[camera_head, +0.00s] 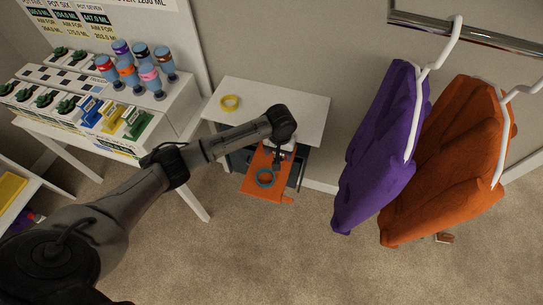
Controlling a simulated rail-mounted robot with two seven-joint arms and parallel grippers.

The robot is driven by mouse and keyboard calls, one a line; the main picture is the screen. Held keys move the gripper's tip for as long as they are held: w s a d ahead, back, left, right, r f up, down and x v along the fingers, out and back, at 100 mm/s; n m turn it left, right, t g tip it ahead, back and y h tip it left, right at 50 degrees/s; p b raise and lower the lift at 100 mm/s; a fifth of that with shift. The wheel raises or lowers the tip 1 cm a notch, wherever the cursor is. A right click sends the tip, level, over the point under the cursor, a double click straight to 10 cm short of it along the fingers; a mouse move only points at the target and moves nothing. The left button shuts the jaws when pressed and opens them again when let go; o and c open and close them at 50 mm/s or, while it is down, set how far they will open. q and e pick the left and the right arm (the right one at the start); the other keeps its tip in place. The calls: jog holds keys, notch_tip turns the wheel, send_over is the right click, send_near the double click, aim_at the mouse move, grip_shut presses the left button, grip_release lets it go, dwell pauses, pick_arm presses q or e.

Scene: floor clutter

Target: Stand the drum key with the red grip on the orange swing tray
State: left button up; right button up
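The orange swing tray (259,190) is pulled out from under the white side table, low over the carpet. I cannot make out a drum key with a red grip. My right gripper is out of view.
A display table (165,110) with coloured items stands left. Purple (380,150) and orange (445,160) garments hang from a rail on the right. The carpet in front is open.

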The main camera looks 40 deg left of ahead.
aim_at(272, 160)
pick_arm(q)
jog(key=a, duration=0.1)
jog(key=a+f, duration=0.2)
jog(key=shift+w+a+f, duration=0.1)
jog(key=shift+w+a, duration=0.15)
jog(key=shift+w, duration=0.05)
jog(key=shift+f+b, duration=0.55)
jog(key=shift+f, duration=1.45)
jog(key=o, duration=0.9)
jog(key=shift+f, duration=0.1)
jog(key=shift+o, duration=0.2)
